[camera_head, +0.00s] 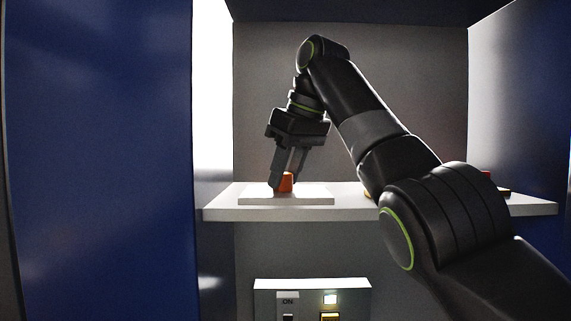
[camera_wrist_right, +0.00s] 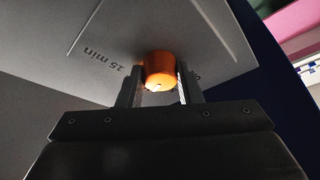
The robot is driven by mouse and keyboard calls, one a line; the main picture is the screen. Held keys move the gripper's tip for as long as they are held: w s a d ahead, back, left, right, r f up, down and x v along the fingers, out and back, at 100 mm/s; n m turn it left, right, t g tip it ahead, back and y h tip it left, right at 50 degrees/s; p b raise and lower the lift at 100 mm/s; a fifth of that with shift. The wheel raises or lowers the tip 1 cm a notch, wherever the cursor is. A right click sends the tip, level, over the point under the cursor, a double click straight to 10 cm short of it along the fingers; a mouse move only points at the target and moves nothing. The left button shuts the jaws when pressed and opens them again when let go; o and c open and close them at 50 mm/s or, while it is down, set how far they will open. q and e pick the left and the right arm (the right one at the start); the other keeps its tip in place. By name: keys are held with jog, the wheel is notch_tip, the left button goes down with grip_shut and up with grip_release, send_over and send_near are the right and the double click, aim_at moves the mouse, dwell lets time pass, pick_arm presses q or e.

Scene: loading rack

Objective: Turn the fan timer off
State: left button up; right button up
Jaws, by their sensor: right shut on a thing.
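The fan timer's orange knob (camera_head: 286,182) sits on a white plate (camera_head: 311,198) on the shelf. My right gripper (camera_head: 283,183) reaches down from above and is shut on the knob. In the right wrist view the orange knob (camera_wrist_right: 160,70) is between the two fingers of my right gripper (camera_wrist_right: 160,82). The plate (camera_wrist_right: 90,85) there carries the print "15 min" to the left of the knob; other print to the right is mostly hidden by a finger. The knob's pointer setting cannot be told. My left gripper is not in view.
The white shelf (camera_head: 225,212) runs across the back, with small orange and red things partly hidden behind my right arm. Below it is a white switch box (camera_head: 265,300) marked "ON" with a lit lamp (camera_head: 330,299). A blue panel (camera_head: 100,160) stands at the left.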

jog(key=n+p, duration=0.1)
jog(key=n+g+p, duration=0.1)
jog(key=n, duration=0.1)
jog(key=n+y+p, duration=0.1)
jog(key=shift+w+r+n+g, duration=0.15)
jog(key=shift+r+n+g, duration=0.1)
jog(key=shift+n+g, duration=0.05)
jog(key=n+g+p, duration=0.2)
jog(key=n+p, duration=0.3)
jog(key=shift+w, duration=0.1)
jog(key=shift+w+f+n+g+p, duration=0.15)
jog(key=shift+n+g+p, duration=0.15)
jog(key=shift+n+p, duration=0.9)
jog(key=o, duration=1)
jog(key=shift+f, duration=0.1)
